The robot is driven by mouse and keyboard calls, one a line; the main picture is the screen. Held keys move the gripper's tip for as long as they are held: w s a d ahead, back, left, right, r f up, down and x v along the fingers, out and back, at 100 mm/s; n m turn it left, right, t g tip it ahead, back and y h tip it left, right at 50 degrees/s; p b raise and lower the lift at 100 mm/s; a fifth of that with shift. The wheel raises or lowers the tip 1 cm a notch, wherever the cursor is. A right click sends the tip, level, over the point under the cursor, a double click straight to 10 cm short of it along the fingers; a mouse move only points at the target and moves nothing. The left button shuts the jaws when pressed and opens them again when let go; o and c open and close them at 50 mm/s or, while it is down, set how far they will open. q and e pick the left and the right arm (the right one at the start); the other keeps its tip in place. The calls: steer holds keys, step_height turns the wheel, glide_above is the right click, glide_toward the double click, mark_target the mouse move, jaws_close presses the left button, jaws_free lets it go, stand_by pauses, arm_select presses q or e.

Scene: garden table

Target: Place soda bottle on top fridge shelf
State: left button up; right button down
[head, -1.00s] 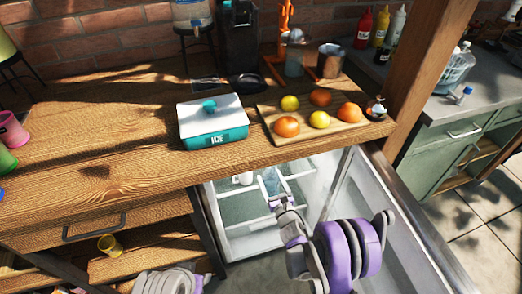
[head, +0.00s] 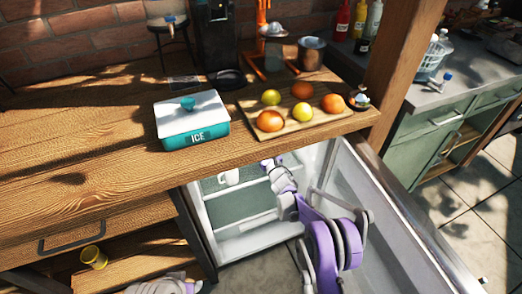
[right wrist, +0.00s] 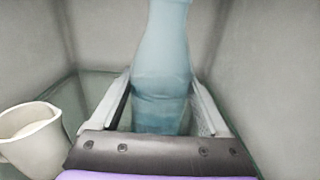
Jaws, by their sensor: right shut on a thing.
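The soda bottle (right wrist: 162,45), pale blue and translucent, stands between the fingers of my right gripper (right wrist: 160,90) in the right wrist view. The gripper is shut on it. In the head view my right gripper (head: 268,164) reaches into the open fridge (head: 262,225) under the counter edge, and the bottle is hidden there. A glass shelf (right wrist: 90,92) shows around the bottle; whether the bottle touches it I cannot tell. My left gripper is not visible; only part of that arm shows at the bottom edge.
A white mug (right wrist: 30,138) stands on the shelf left of my right gripper; it also shows in the head view (head: 229,177). The fridge door (head: 385,215) is open to the right. The counter above holds an ice box (head: 192,120) and a fruit board (head: 318,124).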

steer(key=shift+w, duration=0.35)
steer(key=shift+f+b, duration=0.55)
steer(key=shift+f, duration=1.15)
steer(key=shift+f, duration=0.15)
jaws_free()
steer(key=shift+s+f, duration=0.1)
steer(key=shift+r, duration=0.3)
steer(key=p+v, duration=0.1)
steer(key=v, duration=1.1)
